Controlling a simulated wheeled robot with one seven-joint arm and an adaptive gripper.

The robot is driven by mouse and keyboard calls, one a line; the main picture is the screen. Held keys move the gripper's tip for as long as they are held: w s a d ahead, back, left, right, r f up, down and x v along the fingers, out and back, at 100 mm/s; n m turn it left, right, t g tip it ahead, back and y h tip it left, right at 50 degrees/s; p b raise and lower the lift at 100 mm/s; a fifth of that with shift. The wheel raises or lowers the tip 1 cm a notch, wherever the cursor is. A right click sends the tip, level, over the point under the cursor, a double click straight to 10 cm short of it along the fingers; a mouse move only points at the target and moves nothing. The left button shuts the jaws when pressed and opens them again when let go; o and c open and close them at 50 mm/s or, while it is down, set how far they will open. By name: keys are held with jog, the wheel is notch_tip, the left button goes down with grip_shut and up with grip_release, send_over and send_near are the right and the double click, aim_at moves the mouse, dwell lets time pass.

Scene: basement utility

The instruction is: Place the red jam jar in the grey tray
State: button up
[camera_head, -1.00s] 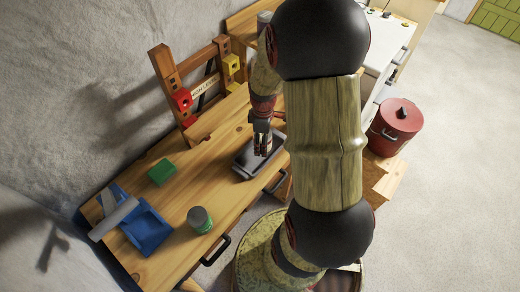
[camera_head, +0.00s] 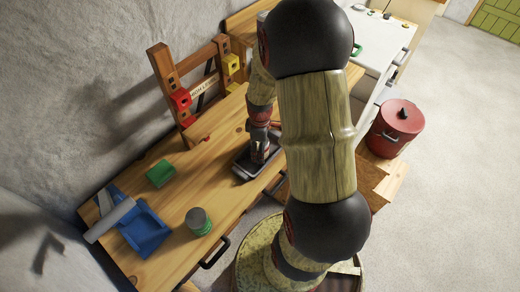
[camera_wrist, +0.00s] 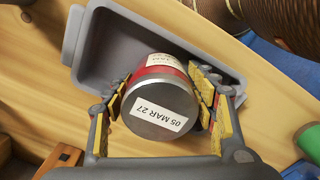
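The red jam jar (camera_wrist: 166,64) has a grey lid with a white label reading "05 MAR 27". In the wrist view it sits between the yellow-padded fingers of my gripper (camera_wrist: 162,98), which appear closed against its sides. The grey tray (camera_wrist: 98,42) lies around and behind the jar, partly hidden by it. In the head view my gripper (camera_head: 260,152) points down at the grey tray (camera_head: 241,170) on the wooden worktop. The jar is low over or inside the tray; I cannot tell whether it touches the tray floor.
A green block (camera_head: 160,173), a blue dustpan (camera_head: 148,232) and a green can with a grey lid (camera_head: 198,222) stand to the left on the worktop (camera_head: 182,198). A wooden rack (camera_head: 165,70) stands against the wall. A red pot (camera_head: 398,128) is at the right.

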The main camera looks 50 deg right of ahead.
notch_tip(320, 180, up, 12)
jog(key=p, duration=0.3)
jog(key=shift+r, duration=0.1)
jog(key=a+r+m+t, duration=0.3)
jog(key=a+r, duration=1)
jog(key=r, duration=0.1)
jog(key=s+a+r+m+t, duration=0.2)
jog(key=s+a+r+m, duration=0.1)
jog(key=s+a+r, duration=0.4)
jog(key=a, duration=0.2)
jog(key=shift+s+a+r+m+t, duration=0.2)
jog(key=shift+s+a+m+t, duration=0.1)
jog(key=shift+a+m, duration=0.1)
notch_tip(320, 180, down, 2)
jog(key=shift+f+b, duration=0.1)
jog(key=shift+b, duration=0.95)
